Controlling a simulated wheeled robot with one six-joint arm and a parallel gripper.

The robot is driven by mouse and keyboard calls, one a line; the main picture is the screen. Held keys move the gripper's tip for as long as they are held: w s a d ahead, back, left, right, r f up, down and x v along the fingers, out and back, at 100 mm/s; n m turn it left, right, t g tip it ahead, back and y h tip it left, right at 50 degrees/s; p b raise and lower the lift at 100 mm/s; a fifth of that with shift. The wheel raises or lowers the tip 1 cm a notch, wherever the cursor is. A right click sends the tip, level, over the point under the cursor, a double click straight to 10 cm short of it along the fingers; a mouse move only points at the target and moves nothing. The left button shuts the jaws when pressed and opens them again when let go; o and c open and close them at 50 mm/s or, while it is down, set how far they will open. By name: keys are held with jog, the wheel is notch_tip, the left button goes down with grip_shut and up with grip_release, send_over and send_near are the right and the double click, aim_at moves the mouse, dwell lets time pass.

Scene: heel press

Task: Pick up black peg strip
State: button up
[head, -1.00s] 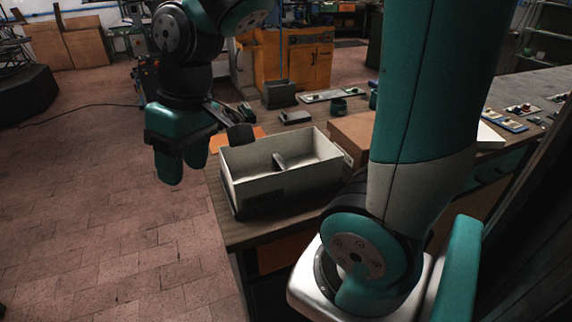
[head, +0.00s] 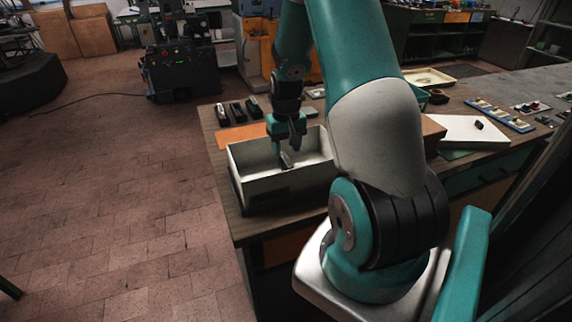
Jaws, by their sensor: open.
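My gripper (head: 288,150) points down into the light-coloured open box (head: 270,187) at the near-left of the bench. Its fingers are apart. A small narrow dark-grey piece (head: 287,162), possibly the black peg strip, stands or leans in the box just below and between the fingertips. I cannot make out pegs on it, nor whether the fingers touch it. Three black blocks (head: 238,112) lie in a row on the bench behind the box. They are too small to tell whether one is a peg strip.
The box walls surround my gripper closely. An orange sheet (head: 240,135) lies behind the box. To the right are a brown box (head: 433,133), a white board (head: 470,131) with a small black piece, and blue trays (head: 500,115). My arm hides the bench's middle.

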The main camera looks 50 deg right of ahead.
aim_at(286, 159)
jog(key=shift+f+p, duration=1.2)
jog(key=shift+f, duration=2.35)
grip_shut()
